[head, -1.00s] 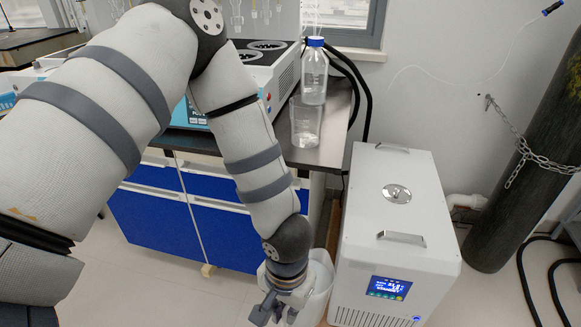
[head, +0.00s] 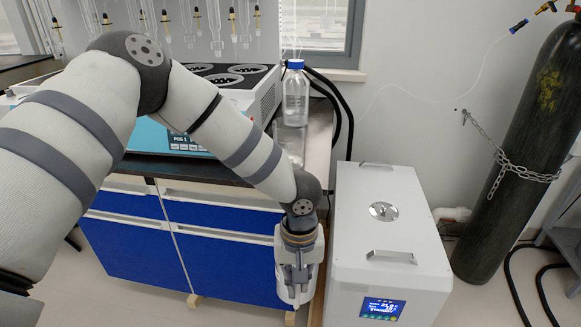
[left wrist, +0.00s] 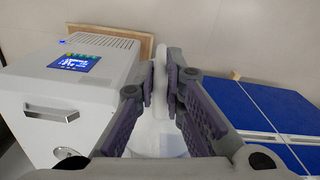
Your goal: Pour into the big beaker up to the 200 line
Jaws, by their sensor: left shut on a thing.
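A clear glass beaker (head: 291,140) stands on the dark bench top near its right end. My left forearm covers part of it, and I cannot read its marks. My left gripper (head: 298,278) is low in front of the blue cabinet, to the right of centre and below the beaker. In the left wrist view, the left gripper (left wrist: 162,80) is shut on a thin white upright piece, which looks like the handle of a whitish container (left wrist: 160,140). The container also shows around the gripper in the head view (head: 319,246). Its contents cannot be seen. My right gripper is out of view.
A clear bottle with a blue cap (head: 296,95) stands just behind the beaker. A distiller unit (head: 250,88) with round heaters fills the bench to the left. A white chiller box (head: 385,225) stands close right of the gripper. A chained dark gas cylinder (head: 515,150) is farther right.

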